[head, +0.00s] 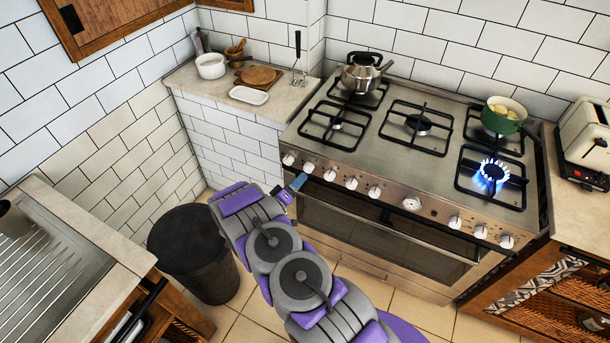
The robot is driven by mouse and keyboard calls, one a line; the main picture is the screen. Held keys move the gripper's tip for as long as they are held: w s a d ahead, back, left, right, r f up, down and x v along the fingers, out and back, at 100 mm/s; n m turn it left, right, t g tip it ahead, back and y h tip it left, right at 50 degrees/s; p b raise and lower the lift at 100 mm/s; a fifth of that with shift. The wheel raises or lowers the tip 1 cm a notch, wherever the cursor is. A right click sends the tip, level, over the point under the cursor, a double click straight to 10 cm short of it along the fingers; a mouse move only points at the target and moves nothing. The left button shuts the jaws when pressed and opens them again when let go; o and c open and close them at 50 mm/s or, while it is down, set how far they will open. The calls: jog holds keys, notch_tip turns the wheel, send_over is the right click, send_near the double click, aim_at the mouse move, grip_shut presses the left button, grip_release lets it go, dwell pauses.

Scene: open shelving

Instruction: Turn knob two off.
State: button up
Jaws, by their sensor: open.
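The stove (390,150) has a row of white knobs along its front panel. The second knob from the left (308,167) is on the left part of the panel; which knob counts as knob two is not marked. My gripper (299,181) is just below and in front of this second knob, close to the panel. I cannot tell whether it touches the knob. Its fingers are small and seen from behind, and nothing shows held in them. A blue flame (490,172) burns on the front right burner. The knobs' exact angles are too small to read.
A kettle (362,73) stands on the back left burner and a green pot (502,117) on the back right. A dark bin (190,245) stands left of my arm. A toaster (585,145) is right of the stove. An oven door handle (380,222) runs below the knobs.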

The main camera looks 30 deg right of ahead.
aim_at(307, 171)
jog(key=b+x, duration=0.1)
jog(key=x, duration=0.5)
jog(key=shift+a, duration=0.1)
jog(key=c, duration=1.1)
